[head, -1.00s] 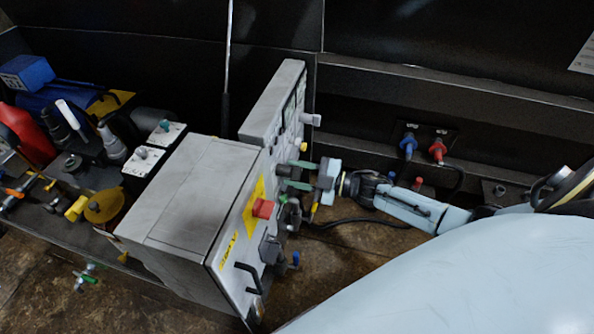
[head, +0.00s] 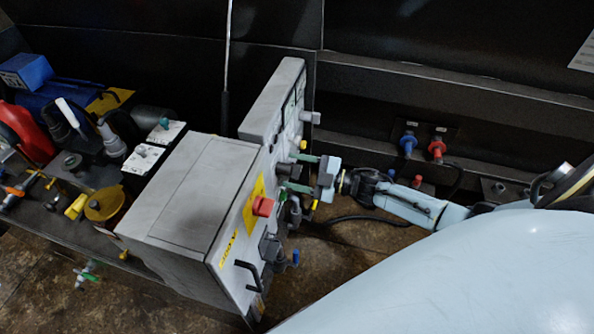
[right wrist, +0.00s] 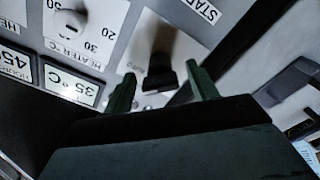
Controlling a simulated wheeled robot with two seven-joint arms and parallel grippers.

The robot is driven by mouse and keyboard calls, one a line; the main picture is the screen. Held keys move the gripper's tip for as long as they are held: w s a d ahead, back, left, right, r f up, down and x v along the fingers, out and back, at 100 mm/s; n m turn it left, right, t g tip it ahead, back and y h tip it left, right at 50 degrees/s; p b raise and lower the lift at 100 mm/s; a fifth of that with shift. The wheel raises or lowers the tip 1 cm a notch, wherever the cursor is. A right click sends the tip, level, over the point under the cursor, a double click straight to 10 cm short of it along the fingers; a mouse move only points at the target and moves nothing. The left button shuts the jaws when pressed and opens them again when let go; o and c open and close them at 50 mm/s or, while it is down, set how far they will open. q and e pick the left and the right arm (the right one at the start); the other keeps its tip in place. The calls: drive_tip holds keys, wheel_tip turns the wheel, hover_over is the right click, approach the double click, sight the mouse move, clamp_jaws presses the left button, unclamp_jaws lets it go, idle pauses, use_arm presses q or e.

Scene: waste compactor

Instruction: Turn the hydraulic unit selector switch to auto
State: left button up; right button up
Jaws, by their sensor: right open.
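The hydraulic unit is a grey box (head: 190,190) with a panel facing right. My right gripper (head: 298,174) is at this panel, its two green fingers pointing left toward it, open. In the right wrist view a black selector switch (right wrist: 160,72) stands out from the panel between the open fingertips (right wrist: 161,82) of my right gripper. The fingers lie on either side of it; I cannot tell whether they touch it. My left gripper is not in view.
A red button (head: 263,206) on a yellow plate and a black handle (head: 249,274) stick out of the panel. A heater dial (right wrist: 72,25) sits beside the switch. Blue (head: 407,146) and red (head: 437,150) connectors are on the dark wall behind my right arm.

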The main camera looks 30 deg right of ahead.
drive_tip(key=shift+s, duration=0.1)
drive_tip(key=shift+s+d, duration=0.15)
drive_tip(key=shift+d, duration=0.05)
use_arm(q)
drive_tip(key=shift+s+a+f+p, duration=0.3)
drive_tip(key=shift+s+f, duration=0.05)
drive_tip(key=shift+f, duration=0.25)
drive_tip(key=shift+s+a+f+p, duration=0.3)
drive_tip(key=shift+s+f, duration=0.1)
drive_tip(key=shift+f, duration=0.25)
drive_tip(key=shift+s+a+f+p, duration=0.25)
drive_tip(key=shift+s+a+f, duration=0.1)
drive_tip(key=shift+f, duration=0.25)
use_arm(e)
drive_tip(key=v, duration=1.2)
drive_tip(key=shift+s+d, duration=0.2)
drive_tip(key=shift+s, duration=0.1)
